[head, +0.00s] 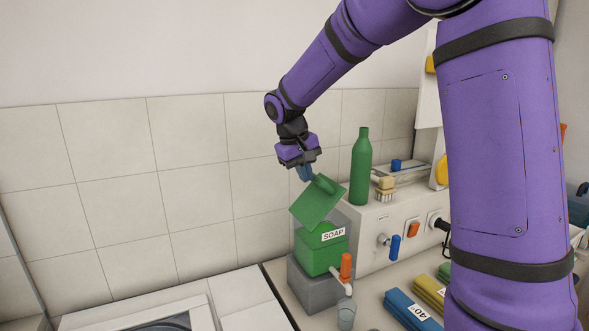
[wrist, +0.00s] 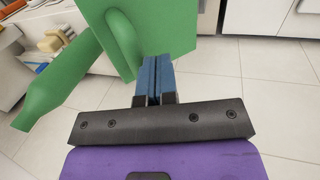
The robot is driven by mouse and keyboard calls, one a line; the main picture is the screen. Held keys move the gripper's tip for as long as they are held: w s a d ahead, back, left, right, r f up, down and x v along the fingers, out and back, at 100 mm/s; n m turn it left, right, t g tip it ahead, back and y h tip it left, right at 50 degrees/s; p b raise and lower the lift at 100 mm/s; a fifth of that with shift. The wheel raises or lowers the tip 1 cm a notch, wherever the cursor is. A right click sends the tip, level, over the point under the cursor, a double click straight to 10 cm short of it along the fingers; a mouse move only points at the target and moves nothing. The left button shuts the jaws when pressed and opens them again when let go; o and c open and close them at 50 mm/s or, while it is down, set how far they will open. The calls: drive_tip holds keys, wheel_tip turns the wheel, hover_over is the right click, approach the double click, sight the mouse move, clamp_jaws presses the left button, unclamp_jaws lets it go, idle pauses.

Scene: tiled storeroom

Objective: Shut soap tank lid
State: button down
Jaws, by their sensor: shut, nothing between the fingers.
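The soap tank (head: 323,248) is a clear box with green soap inside and a SOAP label, standing on a grey block (head: 316,289). Its green lid (head: 318,204) is raised and tilted above the tank, with a handle on its upper side. My gripper (head: 305,174) is shut and empty, with its blue fingers at the upper edge of the lid. In the wrist view the fingers (wrist: 155,77) are together, close beside the lid's handle (wrist: 124,42) and the lid plate (wrist: 158,22). I cannot tell whether they touch it.
A green bottle (head: 361,168) stands right of the lid, near a brush (head: 385,187) on a white unit with knobs. An orange-handled tap (head: 346,267) is on the tank's front, above a grey cup (head: 346,314). Blue (head: 408,309) and yellow (head: 428,290) packs lie at the right.

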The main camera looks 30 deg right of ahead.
sight(333, 184)
drive_tip(key=shift+d, duration=0.3)
drive_tip(key=shift+d, duration=0.1)
drive_tip(key=shift+d+f+y, duration=0.2)
drive_tip(key=shift+d+y, duration=0.5)
drive_tip(key=shift+d, duration=0.05)
drive_tip(key=d+f+y, duration=0.1)
drive_tip(key=d+y, duration=0.2)
drive_tip(key=d+f+y, duration=0.1)
drive_tip(key=d, duration=0.1)
drive_tip(key=shift+f+y, duration=0.3)
drive_tip(key=shift+f, duration=0.05)
drive_tip(key=shift+d+f+y, duration=0.7)
drive_tip(key=shift+f+y, duration=0.05)
drive_tip(key=shift+y, duration=0.15)
drive_tip(key=shift+d+f, duration=0.35)
drive_tip(key=shift+f, duration=0.1)
